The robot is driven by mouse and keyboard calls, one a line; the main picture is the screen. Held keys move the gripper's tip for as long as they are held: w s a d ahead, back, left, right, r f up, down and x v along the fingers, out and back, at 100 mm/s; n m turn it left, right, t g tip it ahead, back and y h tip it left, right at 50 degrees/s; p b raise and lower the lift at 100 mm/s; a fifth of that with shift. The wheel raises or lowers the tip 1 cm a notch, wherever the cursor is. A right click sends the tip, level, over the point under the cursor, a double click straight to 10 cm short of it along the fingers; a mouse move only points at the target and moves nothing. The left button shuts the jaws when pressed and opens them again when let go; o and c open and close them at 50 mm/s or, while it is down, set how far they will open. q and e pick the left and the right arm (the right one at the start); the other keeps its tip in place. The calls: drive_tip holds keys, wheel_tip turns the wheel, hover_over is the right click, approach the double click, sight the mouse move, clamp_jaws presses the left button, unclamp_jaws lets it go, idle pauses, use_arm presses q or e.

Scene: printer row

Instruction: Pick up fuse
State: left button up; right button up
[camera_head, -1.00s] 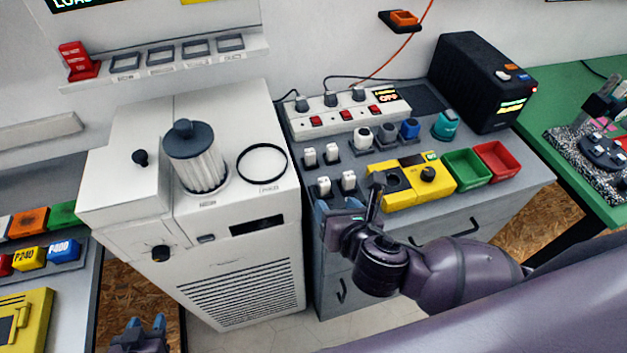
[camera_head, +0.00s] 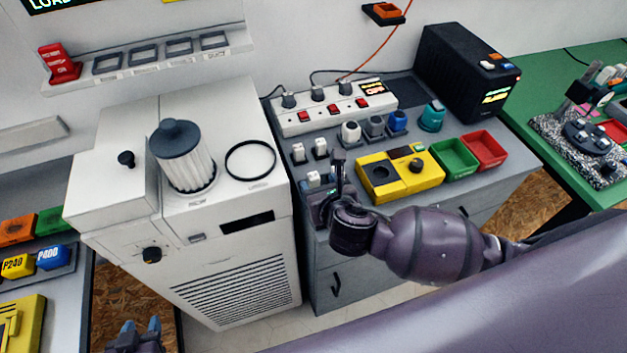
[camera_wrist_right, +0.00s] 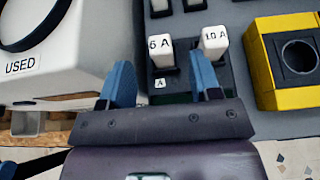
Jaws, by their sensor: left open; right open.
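Several white fuses stand in a dark holder on the grey cabinet top. A back-row fuse (camera_head: 299,152) and a front-row fuse (camera_head: 314,180) show in the head view; my right gripper partly hides the front row. In the right wrist view, a fuse marked like 6 A (camera_wrist_right: 160,52) stands just ahead of the gap between my fingers, and another marked like 10 A (camera_wrist_right: 214,44) is by the right finger. My right gripper (camera_wrist_right: 162,75) is open and empty. My left gripper (camera_head: 140,328) is open and low at the bottom left.
A yellow tester (camera_head: 399,184) with a round socket stands right of the fuses, with a green bin (camera_head: 454,156) and red bin (camera_head: 485,147) beyond. A power strip (camera_head: 330,113) lies behind. A white machine (camera_head: 235,200) with a filter (camera_head: 182,157) stands to the left.

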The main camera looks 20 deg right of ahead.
sight(315, 179)
drive_tip(key=shift+x, duration=1.8)
drive_tip(key=shift+c, duration=0.4)
drive_tip(key=c, duration=0.9)
